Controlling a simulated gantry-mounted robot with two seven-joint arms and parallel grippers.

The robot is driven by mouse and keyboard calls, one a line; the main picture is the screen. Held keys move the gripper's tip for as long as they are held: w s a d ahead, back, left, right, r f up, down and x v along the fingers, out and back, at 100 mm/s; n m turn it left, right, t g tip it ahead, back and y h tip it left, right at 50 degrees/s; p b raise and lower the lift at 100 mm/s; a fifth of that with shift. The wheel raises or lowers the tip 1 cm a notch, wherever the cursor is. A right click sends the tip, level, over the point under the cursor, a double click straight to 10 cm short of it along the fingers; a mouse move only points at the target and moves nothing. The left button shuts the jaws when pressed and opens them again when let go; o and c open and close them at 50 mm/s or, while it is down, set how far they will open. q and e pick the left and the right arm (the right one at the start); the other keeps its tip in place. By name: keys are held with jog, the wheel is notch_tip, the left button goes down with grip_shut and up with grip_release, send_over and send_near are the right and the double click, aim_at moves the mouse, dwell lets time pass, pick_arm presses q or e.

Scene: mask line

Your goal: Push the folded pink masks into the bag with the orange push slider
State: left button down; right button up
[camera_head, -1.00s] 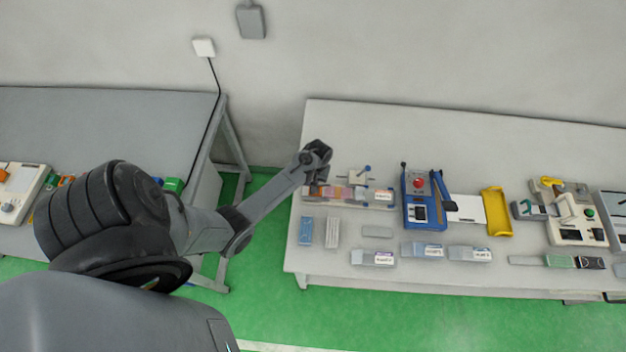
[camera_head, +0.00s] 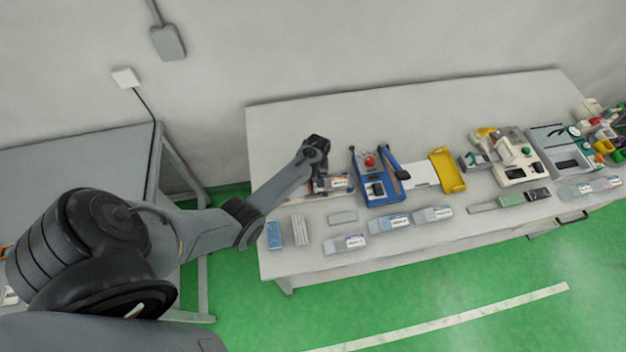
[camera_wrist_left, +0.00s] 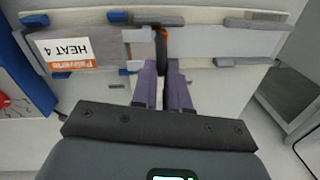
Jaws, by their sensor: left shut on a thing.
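A flat grey-white loading fixture (camera_wrist_left: 225,45) runs across the top of the left wrist view. A clear bag with a white and orange label (camera_wrist_left: 75,50) lies at its left end; in the head view the label end of the bag (camera_head: 340,182) shows just right of my gripper. My left gripper (camera_wrist_left: 163,88) is shut on the dark handle of the orange push slider (camera_wrist_left: 161,33), of which only a little orange shows. A small pale pinkish patch (camera_wrist_left: 141,48), perhaps the masks, lies between slider and bag; the rest is hidden. In the head view my left gripper (camera_head: 316,158) covers much of the fixture.
A blue press-like machine (camera_head: 377,180) with a red button stands just right of the fixture. A yellow tray (camera_head: 447,170) and a white machine (camera_head: 510,160) are further right. Several flat bags (camera_head: 388,223) lie along the front. The table's back strip is clear.

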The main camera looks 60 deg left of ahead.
pick_arm(q)
jog(key=shift+w, duration=0.1)
jog(key=c, duration=1.1)
grip_release()
jog(key=shift+w+d, duration=0.15)
jog(key=shift+w, duration=0.05)
jog(key=shift+s, duration=0.1)
jog(key=shift+r, duration=0.1)
jog(key=shift+r, duration=0.2)
jog(key=r, duration=0.6)
jog(key=w+r, duration=0.1)
jog(key=r, duration=0.3)
jog(key=shift+d+r, duration=0.1)
jog(key=shift+d, duration=0.15)
